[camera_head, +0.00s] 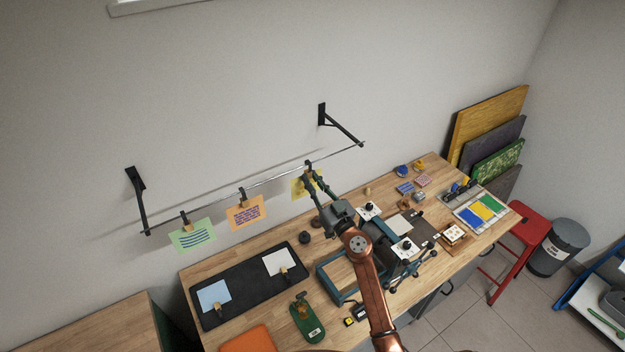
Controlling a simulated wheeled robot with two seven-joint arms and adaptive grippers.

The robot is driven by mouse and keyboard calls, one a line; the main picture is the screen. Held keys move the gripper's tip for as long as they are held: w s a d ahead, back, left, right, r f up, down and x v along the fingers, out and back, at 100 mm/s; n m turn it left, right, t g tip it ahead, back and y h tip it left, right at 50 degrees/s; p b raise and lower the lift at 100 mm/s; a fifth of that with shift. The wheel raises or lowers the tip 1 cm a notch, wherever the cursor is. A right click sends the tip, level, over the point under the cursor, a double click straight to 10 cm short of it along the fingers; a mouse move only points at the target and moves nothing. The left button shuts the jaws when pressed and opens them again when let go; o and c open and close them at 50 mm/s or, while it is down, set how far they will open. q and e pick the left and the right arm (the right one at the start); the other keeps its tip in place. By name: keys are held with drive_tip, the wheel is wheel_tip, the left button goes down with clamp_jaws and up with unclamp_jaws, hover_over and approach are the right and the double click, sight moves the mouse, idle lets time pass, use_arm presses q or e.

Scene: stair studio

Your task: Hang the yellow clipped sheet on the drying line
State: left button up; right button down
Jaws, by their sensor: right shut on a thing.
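The drying line (275,178) is a thin rod running along the wall between two black brackets. The yellow sheet (298,188) is at the line, right of the orange sheet, and partly hidden behind my right gripper. My right gripper (311,172) is at the line, shut on the clip of the yellow sheet; the clip itself is mostly hidden, and I cannot tell whether it sits on the rod. A green sheet (193,236) and an orange sheet (246,213) hang from the line by dark clips. My left gripper is not in view.
Below stands a wooden workbench (235,256) with a dark mat (243,286) bearing a blue and a white clipped sheet. A press (385,240), a green tool (306,320) and ink trays (484,208) crowd the bench. The line is clear between the yellow sheet and the right bracket (340,125).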

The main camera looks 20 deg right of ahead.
idle(0.4)
drive_tip(key=c, duration=1.8)
unclamp_jaws()
drive_tip(key=shift+r+p+v, duration=0.2)
drive_tip(key=shift+p+v, duration=0.35)
drive_tip(key=shift+v, duration=0.6)
drive_tip(key=shift+r+v, duration=0.2)
drive_tip(key=shift+v, duration=1)
drive_tip(key=shift+r+v, duration=0.25)
drive_tip(key=shift+v, duration=0.9)
drive_tip(key=shift+s, duration=0.1)
